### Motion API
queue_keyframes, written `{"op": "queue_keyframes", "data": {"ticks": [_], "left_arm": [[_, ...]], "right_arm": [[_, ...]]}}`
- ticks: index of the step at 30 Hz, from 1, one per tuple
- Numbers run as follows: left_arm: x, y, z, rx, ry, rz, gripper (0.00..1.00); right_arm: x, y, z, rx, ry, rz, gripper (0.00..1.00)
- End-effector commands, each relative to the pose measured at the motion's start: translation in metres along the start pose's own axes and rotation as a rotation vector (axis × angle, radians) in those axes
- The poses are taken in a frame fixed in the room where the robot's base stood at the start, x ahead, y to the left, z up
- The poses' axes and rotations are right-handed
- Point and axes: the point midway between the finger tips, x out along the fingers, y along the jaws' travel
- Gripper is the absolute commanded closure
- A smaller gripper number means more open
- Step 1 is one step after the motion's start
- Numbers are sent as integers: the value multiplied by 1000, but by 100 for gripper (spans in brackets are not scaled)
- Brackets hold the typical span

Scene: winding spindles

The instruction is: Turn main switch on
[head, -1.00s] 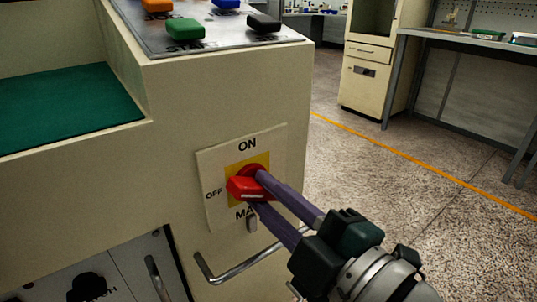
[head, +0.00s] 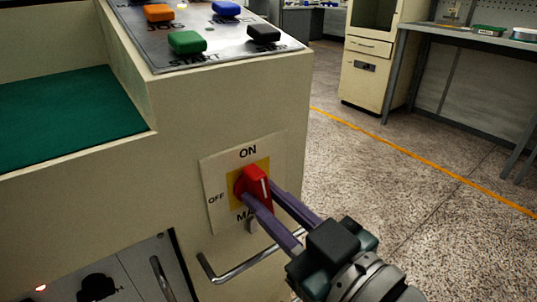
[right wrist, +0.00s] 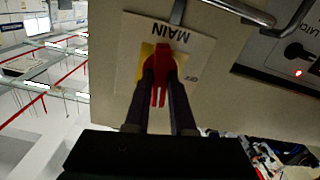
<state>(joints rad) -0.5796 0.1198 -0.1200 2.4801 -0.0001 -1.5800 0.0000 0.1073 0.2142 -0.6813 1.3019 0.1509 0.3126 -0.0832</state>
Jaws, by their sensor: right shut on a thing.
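The main switch is a red rotary knob (head: 256,185) on a yellow square, set in a white plate (head: 216,171) marked ON at the top and OFF at the left. The knob's white line stands near upright, towards ON. My right gripper (head: 260,197) is shut on the knob, one finger on each side. In the right wrist view the red knob (right wrist: 160,82) sits between the two dark fingers (right wrist: 160,88), and the plate appears upside down. My left gripper is not in view.
A metal handle (head: 243,264) juts out below the plate. Orange, blue, green and black buttons (head: 187,42) sit on the panel above. A red light (head: 41,288) glows at the lower left. Open floor (head: 400,190) lies to the right.

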Motion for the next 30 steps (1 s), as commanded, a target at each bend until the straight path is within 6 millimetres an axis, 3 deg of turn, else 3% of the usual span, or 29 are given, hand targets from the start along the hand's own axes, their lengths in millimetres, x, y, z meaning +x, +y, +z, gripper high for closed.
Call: {"op": "queue_keyframes", "data": {"ticks": [12,28,29,30], "left_arm": [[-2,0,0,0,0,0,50],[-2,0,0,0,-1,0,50],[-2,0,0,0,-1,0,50],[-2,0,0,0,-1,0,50]], "right_arm": [[0,0,0,170,-1,0,100],[0,0,0,192,-1,1,100],[0,0,0,192,-1,1,74],[0,0,0,192,-1,0,70]]}}
